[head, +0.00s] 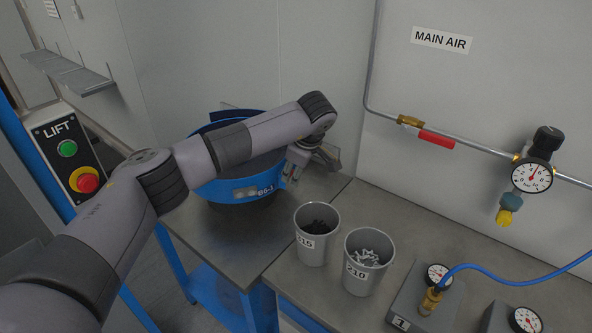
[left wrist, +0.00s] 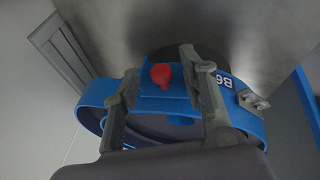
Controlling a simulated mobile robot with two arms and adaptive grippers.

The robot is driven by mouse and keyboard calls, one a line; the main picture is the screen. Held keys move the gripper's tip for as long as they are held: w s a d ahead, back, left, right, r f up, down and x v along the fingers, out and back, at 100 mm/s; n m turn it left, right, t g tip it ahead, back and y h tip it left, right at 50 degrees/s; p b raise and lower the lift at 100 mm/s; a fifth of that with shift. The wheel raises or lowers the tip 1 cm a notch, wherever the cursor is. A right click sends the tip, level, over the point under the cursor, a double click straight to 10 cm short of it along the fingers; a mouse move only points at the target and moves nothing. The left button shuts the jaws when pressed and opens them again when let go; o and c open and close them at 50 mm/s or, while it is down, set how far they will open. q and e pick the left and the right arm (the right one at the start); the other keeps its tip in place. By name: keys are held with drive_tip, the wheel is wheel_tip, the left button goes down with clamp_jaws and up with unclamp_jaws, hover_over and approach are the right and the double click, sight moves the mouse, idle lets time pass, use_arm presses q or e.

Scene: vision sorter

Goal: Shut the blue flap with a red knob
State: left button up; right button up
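The blue flap (left wrist: 150,91) is a small piece at the rim of the blue bowl (left wrist: 91,99) in the left wrist view. Its red knob (left wrist: 161,75) stands out between the two fingers of my left gripper (left wrist: 159,62). The fingers are apart, one on each side of the knob, with gaps visible. In the head view my left gripper (head: 290,177) points down at the near right side of the blue bowl (head: 232,188), next to its label. The flap and knob are hidden there. I cannot tell how far the flap stands open. My right gripper is not in view.
Two grey cups, one labelled 215 (head: 313,251) with dark parts and one labelled 210 (head: 362,278) with light parts, stand right of the bowl. Gauge boxes (head: 416,300), a blue hose (head: 500,268) and a wall pipe (head: 482,148) are further right. A lift button panel (head: 66,150) is at left.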

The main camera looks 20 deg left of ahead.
use_arm(q)
drive_tip(key=v, duration=1.1)
drive_tip(key=shift+r, duration=0.3)
drive_tip(key=shift+s, duration=0.1)
